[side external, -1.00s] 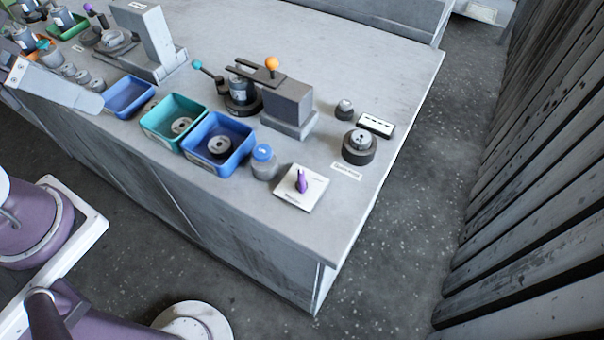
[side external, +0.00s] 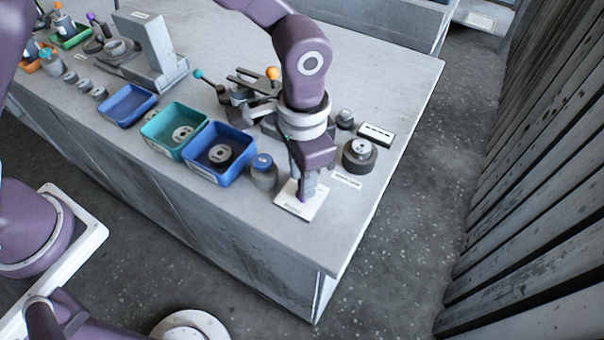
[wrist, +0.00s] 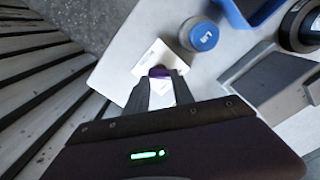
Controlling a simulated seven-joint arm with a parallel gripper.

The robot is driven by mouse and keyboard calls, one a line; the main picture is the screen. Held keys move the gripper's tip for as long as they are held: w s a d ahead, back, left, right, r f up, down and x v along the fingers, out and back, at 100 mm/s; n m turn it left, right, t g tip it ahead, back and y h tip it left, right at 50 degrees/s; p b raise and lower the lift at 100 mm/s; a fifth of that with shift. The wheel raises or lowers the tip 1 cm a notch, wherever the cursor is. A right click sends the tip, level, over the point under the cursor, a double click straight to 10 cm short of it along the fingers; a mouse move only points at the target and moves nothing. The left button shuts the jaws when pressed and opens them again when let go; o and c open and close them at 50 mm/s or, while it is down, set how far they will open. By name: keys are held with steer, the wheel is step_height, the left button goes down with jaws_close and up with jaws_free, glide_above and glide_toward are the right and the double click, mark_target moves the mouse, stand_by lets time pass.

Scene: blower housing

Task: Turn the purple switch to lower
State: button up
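The purple switch (wrist: 159,72) is a knob on a square white plate (side external: 291,207) near the table's front right corner. My gripper (side external: 301,192) points down over the plate and hides most of the knob in the side view; only a little purple (side external: 301,198) shows at its fingertips. In the wrist view my gripper (wrist: 161,76) has one finger on each side of the knob, with the white plate visible between them. I cannot tell whether the fingers touch the knob. The plate's lettering is too blurred to read.
A blue-lidded jar (side external: 263,170) stands close left of the plate, beside a blue bin (side external: 240,165) and a teal bin (side external: 155,134). A dark round part (side external: 360,157) and a white-topped block (side external: 376,133) are to the right. A lever fixture (side external: 240,95) stands behind.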

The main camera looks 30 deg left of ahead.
steer(key=shift+s+a+f+n, duration=0.15)
steer(key=shift+f+n, duration=0.25)
steer(key=shift+f, duration=0.2)
steer(key=n, duration=1.2)
steer(key=shift+f, duration=0.1)
steer(key=shift+f+n, duration=0.3)
steer(key=shift+n, duration=0.3)
steer(key=shift+f, duration=0.3)
steer(key=shift+c, duration=0.4)
jaws_close()
steer(key=shift+w+r, duration=0.1)
steer(key=shift+w, duration=0.1)
